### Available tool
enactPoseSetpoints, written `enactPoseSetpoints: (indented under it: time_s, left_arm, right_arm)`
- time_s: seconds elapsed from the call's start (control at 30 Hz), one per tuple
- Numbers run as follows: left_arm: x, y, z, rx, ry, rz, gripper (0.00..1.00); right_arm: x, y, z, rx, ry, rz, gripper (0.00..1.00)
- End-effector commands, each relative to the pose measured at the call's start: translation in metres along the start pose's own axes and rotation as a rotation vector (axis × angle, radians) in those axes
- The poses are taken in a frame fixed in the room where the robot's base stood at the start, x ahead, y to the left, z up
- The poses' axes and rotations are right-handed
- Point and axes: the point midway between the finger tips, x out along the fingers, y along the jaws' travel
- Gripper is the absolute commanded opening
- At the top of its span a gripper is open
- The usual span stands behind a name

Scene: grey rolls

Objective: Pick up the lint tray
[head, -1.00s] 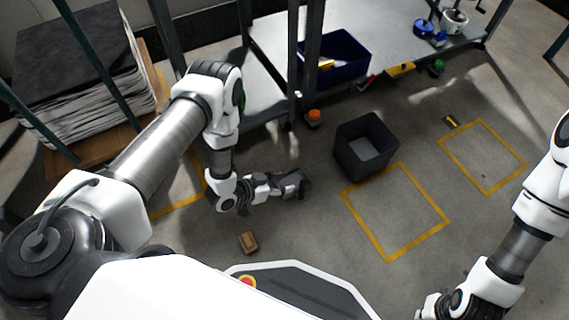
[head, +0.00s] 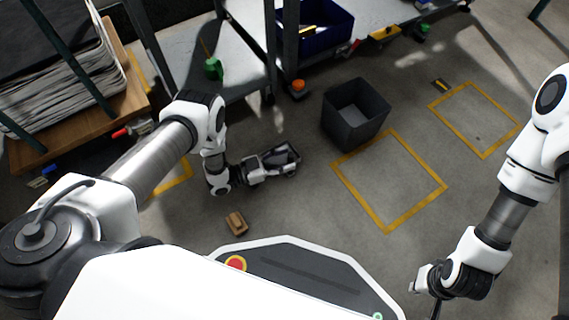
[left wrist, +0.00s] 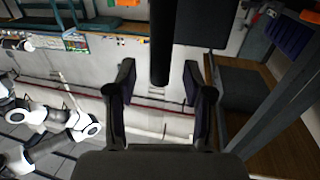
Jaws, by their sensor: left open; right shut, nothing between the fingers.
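No thing in view is clearly a lint tray. An open dark grey bin (head: 352,134) stands on the floor, and a dark blue crate (head: 318,45) sits on the lower shelf behind it. My left gripper (head: 290,158) is open and empty above the floor, left of the bin and apart from it. In the left wrist view its two fingers (left wrist: 160,88) are spread, with a dark round bar beyond them. My right gripper (head: 424,291) is shut and empty at the lower right, partly hidden by its own wrist.
A metal shelf (head: 235,65) with upright posts stands behind my left arm. A wooden pallet (head: 110,120) with stacked sheets is at the left. A small brown block (head: 236,223) and an orange-capped item (head: 298,88) are on the floor. Floor inside the yellow outline (head: 388,185) is clear.

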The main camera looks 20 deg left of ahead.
Motion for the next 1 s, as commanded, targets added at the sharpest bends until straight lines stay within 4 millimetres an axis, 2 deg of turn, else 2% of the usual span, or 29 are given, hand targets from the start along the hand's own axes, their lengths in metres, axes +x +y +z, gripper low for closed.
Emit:
enactPoseSetpoints:
  time_s: [0.03, 0.1, 0.33, 0.47, 0.5, 0.83, 0.93, 1.0]
  left_arm:
    - [0.011, 0.0, 0.005, 0.0, 0.003, 0.003, 0.52]
    - [0.021, 0.0, 0.004, 0.0, 0.0, 0.001, 0.52]
    - [0.024, 0.0, 0.0, 0.0, -0.001, -0.001, 0.52]
    - [0.024, 0.0, 0.0, 0.0, -0.001, -0.001, 0.06]
    - [0.024, 0.0, 0.0, 0.0, -0.001, -0.001, 0.0]
    - [0.024, -0.001, -0.001, 0.0, 0.0, -0.001, 0.0]
    - [0.024, -0.001, -0.014, 0.0, 0.0, -0.001, 0.0]
    - [0.024, -0.001, -0.029, 0.0, 0.0, -0.001, 0.0]
  right_arm:
    - [0.01, 0.0, 0.0, 0.001, 0.001, 0.0, 0.0]
    - [0.013, 0.0, 0.0, 0.002, 0.001, 0.0, 0.0]
    - [0.011, 0.0, -0.001, 0.003, 0.002, 0.0, 0.0]
    - [0.011, 0.0, -0.001, 0.003, 0.002, 0.0, 0.0]
    - [0.011, 0.0, -0.001, 0.003, 0.002, 0.0, 0.0]
    - [0.01, 0.0, 0.0, 0.002, 0.001, 0.0, 0.0]
    - [0.001, 0.0, 0.0, 0.002, 0.0, 0.0, 0.0]
    - [-0.011, 0.0, 0.0, 0.0, -0.001, 0.0, 0.0]
